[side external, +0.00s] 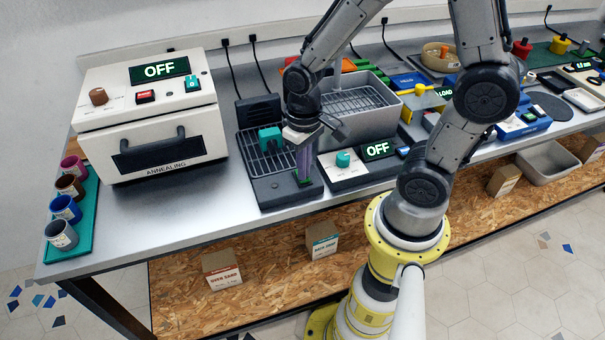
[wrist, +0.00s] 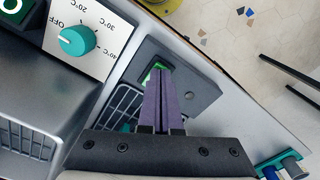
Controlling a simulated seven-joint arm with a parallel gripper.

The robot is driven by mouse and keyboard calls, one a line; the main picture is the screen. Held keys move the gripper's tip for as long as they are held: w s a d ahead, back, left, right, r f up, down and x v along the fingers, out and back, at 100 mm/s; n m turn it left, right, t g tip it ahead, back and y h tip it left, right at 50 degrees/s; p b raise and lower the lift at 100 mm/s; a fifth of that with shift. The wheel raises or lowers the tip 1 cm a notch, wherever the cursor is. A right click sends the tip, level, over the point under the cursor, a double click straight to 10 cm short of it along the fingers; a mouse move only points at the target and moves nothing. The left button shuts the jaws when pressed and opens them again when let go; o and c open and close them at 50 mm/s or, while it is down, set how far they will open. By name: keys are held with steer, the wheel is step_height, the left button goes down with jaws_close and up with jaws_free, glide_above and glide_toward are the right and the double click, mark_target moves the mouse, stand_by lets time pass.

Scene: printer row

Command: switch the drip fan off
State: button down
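The drip fan is a dark station with a slotted drip grille (side external: 255,160) and a black upright box (side external: 258,110) behind it. A teal block (side external: 270,139) sits on the grille. The station's front plate (wrist: 195,92) carries a green-lit switch (wrist: 154,70), partly hidden by my fingers. My gripper (side external: 304,178) points down over this plate. In the wrist view its two purple fingers (wrist: 159,72) lie side by side with nothing between them, tips at the switch. I cannot tell if they touch it.
A control panel with a teal knob (side external: 343,159) and an OFF display (side external: 378,150) stands just right of the gripper, before a grey basin (side external: 365,125). A white annealing oven (side external: 150,120) is at left. Cups stand on a green tray (side external: 84,225).

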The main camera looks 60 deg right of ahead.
steer(key=shift+r, duration=3.5)
steer(key=shift+r, duration=0.1)
steer(key=s+a+r+n+t, duration=0.1)
steer(key=s+r+n+t, duration=0.2)
steer(key=s+r+t, duration=0.2)
step_height(320, 180, up, 5)
steer(key=shift+s+f+t, duration=0.15)
steer(key=shift+s+t, duration=0.15)
steer(key=shift+s, duration=0.9)
